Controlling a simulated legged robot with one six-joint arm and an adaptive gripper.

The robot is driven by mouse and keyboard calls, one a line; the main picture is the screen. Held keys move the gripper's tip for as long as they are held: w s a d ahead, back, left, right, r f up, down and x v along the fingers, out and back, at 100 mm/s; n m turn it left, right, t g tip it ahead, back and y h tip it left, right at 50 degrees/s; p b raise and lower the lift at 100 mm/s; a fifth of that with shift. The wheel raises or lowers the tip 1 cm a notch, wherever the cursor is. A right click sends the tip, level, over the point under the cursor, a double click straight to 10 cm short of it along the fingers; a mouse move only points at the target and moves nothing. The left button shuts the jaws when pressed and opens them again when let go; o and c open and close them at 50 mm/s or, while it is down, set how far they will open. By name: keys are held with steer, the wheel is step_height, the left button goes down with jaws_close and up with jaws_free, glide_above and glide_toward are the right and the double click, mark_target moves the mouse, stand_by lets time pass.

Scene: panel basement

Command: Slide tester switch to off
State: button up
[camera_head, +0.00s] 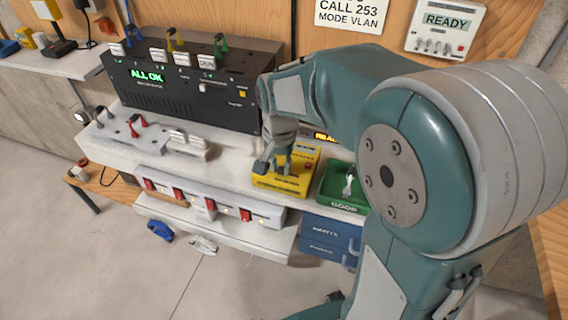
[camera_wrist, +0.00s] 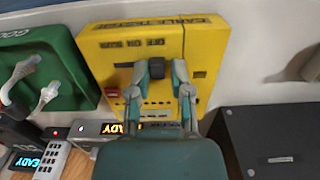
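The yellow cable tester (camera_head: 290,184) lies on the white bench shelf, left of the green tray. In the wrist view the tester (camera_wrist: 205,52) fills the upper middle, with its lettering upside down. Its dark switch knob (camera_wrist: 157,68) sits by a slot below the OFF lettering. My gripper (camera_wrist: 160,70) is over the tester with one fingertip on each side of the knob. The left fingertip is close to the knob, and a gap shows at the right one. I cannot tell if either touches. In the head view my gripper (camera_head: 274,165) points down at the tester and partly hides it.
The green tray (camera_head: 342,199), marked GOOD, holds a pale connector to the right of the tester. A black rack unit (camera_head: 190,85) reading ALL OK stands behind. In the wrist view a dark box (camera_wrist: 268,140) is at lower right. Red-tabbed modules line the shelf front.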

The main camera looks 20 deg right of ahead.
mark_target(277, 172)
steer(key=shift+o, duration=0.6)
steer(key=shift+a, duration=0.3)
steer(key=shift+w+r, duration=0.1)
steer(key=shift+r, duration=0.4)
step_height(277, 172, up, 11)
steer(key=s+d+f+n+t, duration=0.1)
steer(key=s+n+t, duration=0.4)
steer(key=s, duration=1)
steer(key=shift+s+d+f+n+t, duration=0.35)
steer(key=shift+f+n, duration=0.35)
steer(key=shift+n, duration=0.4)
